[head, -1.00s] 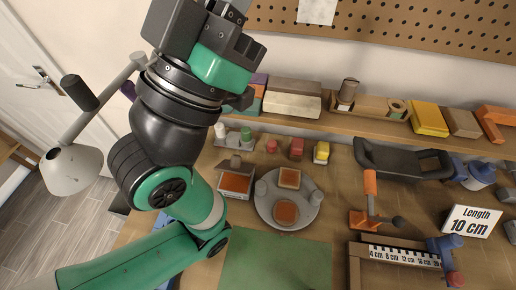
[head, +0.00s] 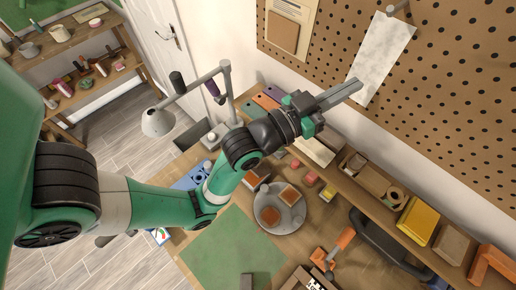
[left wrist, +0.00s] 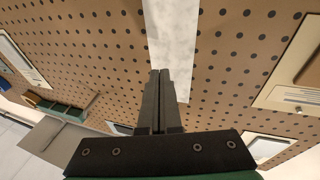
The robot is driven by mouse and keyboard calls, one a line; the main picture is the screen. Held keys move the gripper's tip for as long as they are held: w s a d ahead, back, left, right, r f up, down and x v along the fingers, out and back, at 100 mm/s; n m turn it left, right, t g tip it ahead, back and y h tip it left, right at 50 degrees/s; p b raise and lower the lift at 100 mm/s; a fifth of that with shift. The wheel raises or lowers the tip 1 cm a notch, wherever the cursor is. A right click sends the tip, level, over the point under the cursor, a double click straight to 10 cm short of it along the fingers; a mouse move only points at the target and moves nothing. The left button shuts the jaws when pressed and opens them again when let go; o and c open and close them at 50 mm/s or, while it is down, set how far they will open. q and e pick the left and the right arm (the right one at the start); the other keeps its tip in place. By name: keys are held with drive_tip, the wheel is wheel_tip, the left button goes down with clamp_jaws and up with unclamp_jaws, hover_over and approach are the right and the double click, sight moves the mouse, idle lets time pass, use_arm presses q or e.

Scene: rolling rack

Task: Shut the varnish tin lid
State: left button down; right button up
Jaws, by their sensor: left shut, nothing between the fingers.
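My left gripper (head: 352,86) is shut and empty, raised high in front of the pegboard. Its two closed fingers (left wrist: 160,73) show in the left wrist view, pointing toward a hanging pale sheet. On the bench below, a round grey tray (head: 282,228) bears two small containers with orange-brown tops or contents, one squarish (head: 290,195) and one round (head: 268,216). A further small container (head: 251,181) is partly hidden behind my left arm. I cannot tell which is the varnish tin, nor how its lid stands. My right gripper is not in view.
The pegboard (head: 440,110) with a hanging pale sheet (head: 385,58) is close to my left gripper. A shelf with boxes, including a yellow one (head: 416,222), runs along the wall. A lamp (head: 158,122) stands left of the arm. The green mat (head: 235,250) is largely clear.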

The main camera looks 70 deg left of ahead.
use_arm(q)
drive_tip(key=s+a+f+n+g+y, duration=0.1)
drive_tip(key=s+a+f+g, duration=0.1)
drive_tip(key=s+f, duration=0.35)
drive_tip(key=s+a+f+n+g+y, duration=0.1)
drive_tip(key=s+a+f+g, duration=0.1)
drive_tip(key=f, duration=0.7)
drive_tip(key=n+g+b, duration=0.1)
drive_tip(key=g+b, duration=0.1)
drive_tip(key=g, duration=0.2)
approach(259, 163)
drive_tip(key=shift+w+a+r, duration=1.55)
drive_tip(key=shift+w+r, duration=0.25)
drive_tip(key=shift+w, duration=0.15)
drive_tip(key=shift+y, duration=0.3)
drive_tip(key=w+f, duration=0.1)
drive_tip(key=f, duration=0.1)
drive_tip(key=w+a+f, duration=0.1)
drive_tip(key=f, duration=0.1)
drive_tip(key=w+a+f, duration=0.1)
drive_tip(key=shift+w+f+p, duration=0.4)
